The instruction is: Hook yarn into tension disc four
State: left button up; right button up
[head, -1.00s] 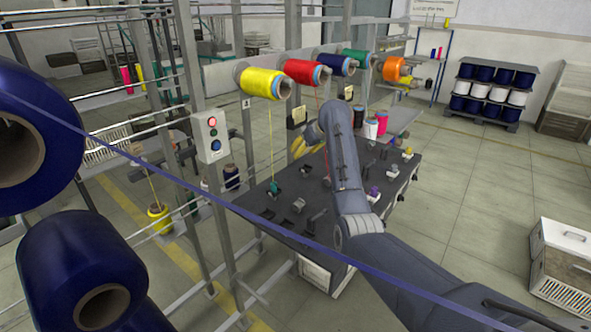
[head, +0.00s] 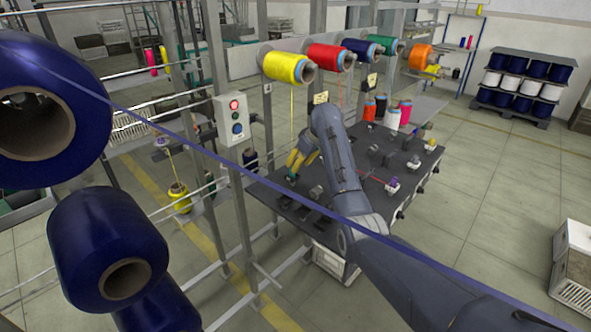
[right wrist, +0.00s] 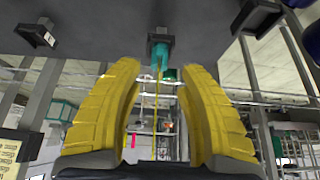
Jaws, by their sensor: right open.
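The black tension table (head: 275,190) carries several small tension discs. In the head view my right gripper (head: 295,164), with yellow fingers, is over the table's left part, beside a teal disc (head: 292,178). In the right wrist view the right gripper (right wrist: 161,72) is open, its fingers apart. The teal disc (right wrist: 160,52) lies just beyond and between the fingertips. Yellow yarn (right wrist: 155,115) runs from it between the fingers; I see no grip on it. The yarn (head: 291,105) comes from the yellow bobbin (head: 284,66). I cannot tell which disc is four. My left gripper is out of view.
Red (head: 326,57), blue, green and orange bobbins hang in a row behind the table. A grey post with a button box (head: 233,120) stands at its left. Large blue bobbins (head: 100,250) fill the left foreground. A blue yarn crosses before my right arm.

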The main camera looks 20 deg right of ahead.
aim_at(295, 179)
jog(key=shift+x, duration=2.05)
grip_shut()
jog(key=c, duration=0.8)
grip_release()
jog(key=o, duration=0.8)
